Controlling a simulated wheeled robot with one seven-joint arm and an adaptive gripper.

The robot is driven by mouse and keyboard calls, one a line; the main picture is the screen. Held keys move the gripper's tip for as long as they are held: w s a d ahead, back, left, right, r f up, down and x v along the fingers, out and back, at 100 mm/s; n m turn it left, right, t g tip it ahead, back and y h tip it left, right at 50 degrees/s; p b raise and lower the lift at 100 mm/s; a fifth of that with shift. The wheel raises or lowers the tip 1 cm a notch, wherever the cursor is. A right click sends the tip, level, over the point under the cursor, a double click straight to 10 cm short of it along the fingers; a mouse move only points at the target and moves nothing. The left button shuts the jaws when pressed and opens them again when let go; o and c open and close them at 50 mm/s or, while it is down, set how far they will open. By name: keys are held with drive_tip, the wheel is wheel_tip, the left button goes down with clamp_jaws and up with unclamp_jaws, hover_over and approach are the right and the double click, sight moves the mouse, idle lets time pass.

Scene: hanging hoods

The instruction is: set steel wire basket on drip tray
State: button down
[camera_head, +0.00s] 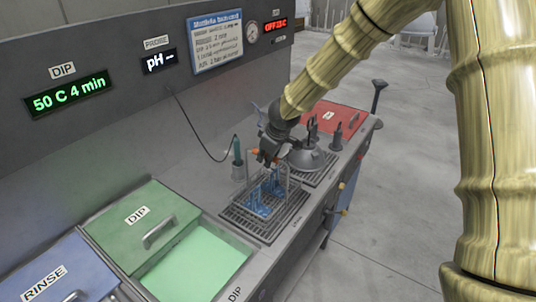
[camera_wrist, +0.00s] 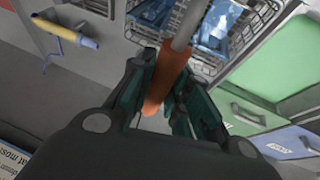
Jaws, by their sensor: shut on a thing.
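The steel wire basket (camera_head: 287,186) is upright over the dark slatted drip tray (camera_head: 240,222) in the head view, with blue pieces (camera_head: 259,205) inside. I cannot tell whether its bottom touches the slats. My gripper (camera_head: 267,158) is above the basket, shut on its handle. In the wrist view the orange handle grip (camera_wrist: 165,80) lies between my fingers (camera_wrist: 158,100), and the wire basket (camera_wrist: 262,28) is beyond it with blue pieces (camera_wrist: 219,27) inside. My fingers hide part of the grip.
Left of the tray is an open dip bath (camera_head: 195,265) of green liquid, beside a green lid (camera_head: 140,225) and blue rinse lid (camera_head: 48,275). A teal probe (camera_head: 237,150) stands behind the basket. A grey domed vessel (camera_head: 306,157) and red lid (camera_head: 338,122) lie to the right.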

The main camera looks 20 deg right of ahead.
drive_tip(key=shift+w, duration=0.1)
drive_tip(key=c, duration=1.3)
unclamp_jaws()
drive_tip(key=shift+c, duration=0.2)
drive_tip(key=shift+r, duration=0.15)
drive_tip(key=b+v, duration=0.2)
drive_tip(key=v, duration=1)
